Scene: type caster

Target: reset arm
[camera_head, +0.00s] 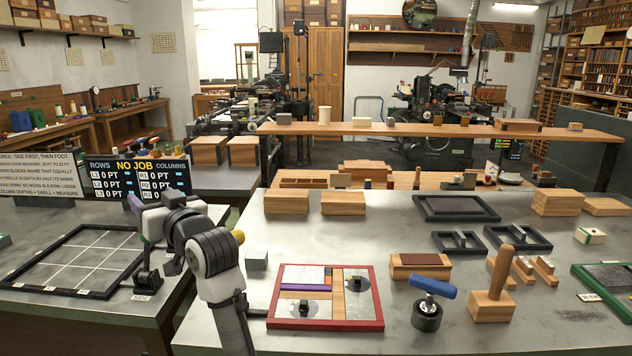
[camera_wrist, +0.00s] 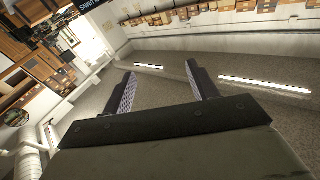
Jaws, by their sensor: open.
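My gripper (camera_wrist: 162,84) shows in the wrist view with its two dark, ridged fingers spread wide. Nothing is between them. Beyond the fingers are only a grey surface, a pale wall and shelves, tilted in the picture. In the head view my arm rises from the bottom, left of centre, and bends toward the upper left. Its end is raised by the scoreboard (camera_head: 137,175), between the two grey tables. The fingers are hard to make out there.
A red-rimmed tray (camera_head: 375,322) of blocks lies right of my arm, near a small grey block (camera_head: 257,261). A blue-handled tool (camera_head: 430,304) and a wooden mallet (camera_head: 494,300) stand farther right. A black grid frame (camera_head: 20,268) lies on the left table.

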